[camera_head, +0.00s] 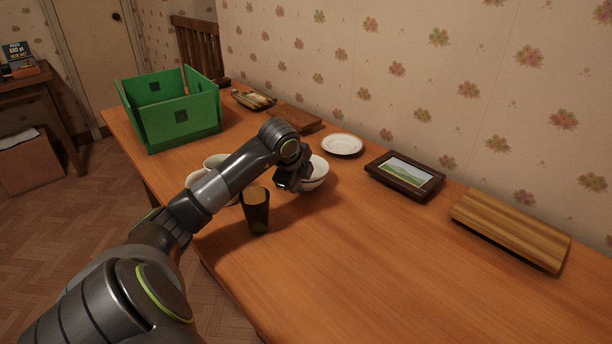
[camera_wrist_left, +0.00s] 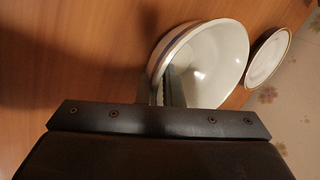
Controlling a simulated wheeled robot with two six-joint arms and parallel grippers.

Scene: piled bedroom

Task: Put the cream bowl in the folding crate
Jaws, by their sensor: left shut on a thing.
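A cream bowl (camera_head: 318,174) with a dark band near its rim is at the tip of my left arm. My left gripper (camera_head: 298,183) is shut on the wall of this bowl. In the left wrist view one finger shows inside the cream bowl (camera_wrist_left: 217,62), and the bowl looks tilted there. I cannot tell whether it touches the table. The green folding crate (camera_head: 180,128) stands open at the far left end of the table. Its inside is partly hidden by its walls. My right gripper is not in view.
A dark cup (camera_head: 256,214) stands below my left forearm, with pale dishes (camera_head: 215,160) partly hidden behind the arm. A white plate (camera_head: 342,144), a picture frame (camera_head: 405,176) and a wooden board (camera_head: 512,228) lie along the wall. The table's front right is clear.

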